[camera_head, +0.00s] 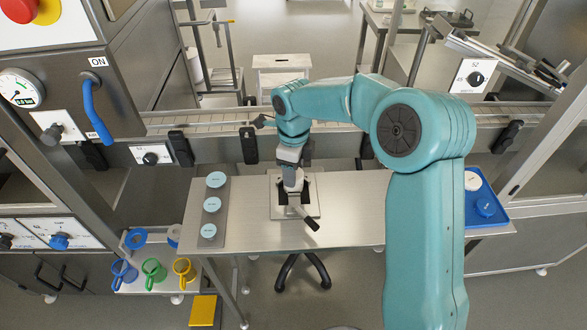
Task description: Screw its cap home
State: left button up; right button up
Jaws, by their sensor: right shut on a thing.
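My right gripper (294,190) points down over the clamp fixture (312,208) in the middle of the steel table. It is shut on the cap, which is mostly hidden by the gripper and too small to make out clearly. The fixture has a pale square plate, dark jaws and a lever (311,223) reaching toward the front right. Whatever container the fixture holds is hidden below the gripper, so I cannot tell how the cap sits on it. My left gripper is out of view.
A grey rack (214,218) with three pale blue round tops stands at the table's left. A blue tray (499,215) with a white round item and a blue item is at the right. A conveyor (215,121) runs behind. Colored mugs stand on a lower shelf. Bare table lies around the fixture.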

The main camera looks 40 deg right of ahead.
jog(key=shift+f+m+b, duration=0.1)
jog(key=shift+m+b, duration=0.3)
jog(key=shift+m, duration=0.2)
jog(key=m+b, duration=0.1)
jog(key=m, duration=0.2)
jog(key=shift+m+b, duration=0.3)
jog(key=shift+b, duration=0.05)
jog(key=shift+m+b, duration=0.5)
jog(key=shift+b, duration=3.05)
jog(key=o, duration=0.9)
